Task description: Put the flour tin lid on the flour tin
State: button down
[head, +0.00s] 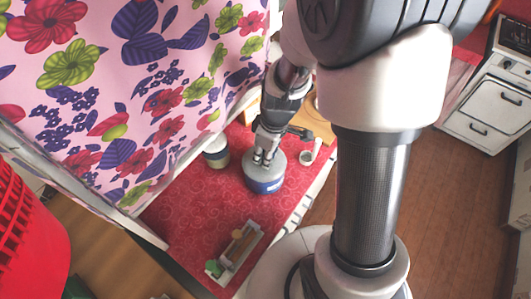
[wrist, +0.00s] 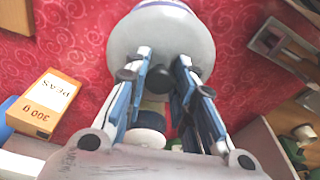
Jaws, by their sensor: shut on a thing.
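The flour tin (head: 265,186), pale with a blue band, stands upright on the red patterned cloth in the head view. The grey flour tin lid (head: 277,160) is at its top; in the wrist view its round pale face (wrist: 150,35) fills the upper middle, with a strip of the tin (wrist: 178,3) at the top edge. My gripper (head: 264,157) is over the tin. In the wrist view my gripper (wrist: 158,78) is shut on the lid's dark knob. I cannot tell whether the lid rests on the rim or hangs just above it.
A smaller tin (head: 216,160) stands left of the flour tin. A white cup (head: 311,151) is to the right. A tray (head: 222,283) with small items lies nearer. An orange peas box (wrist: 45,103) shows in the wrist view. A floral cloth (head: 150,80) hangs at left.

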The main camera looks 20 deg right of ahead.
jog(key=shift+f+b, duration=0.3)
jog(key=shift+b, duration=0.15)
dwell(0.3)
jog(key=c, duration=1.3)
grip_release()
jog(key=shift+r+p, duration=1.95)
jog(key=shift+r, duration=1.1)
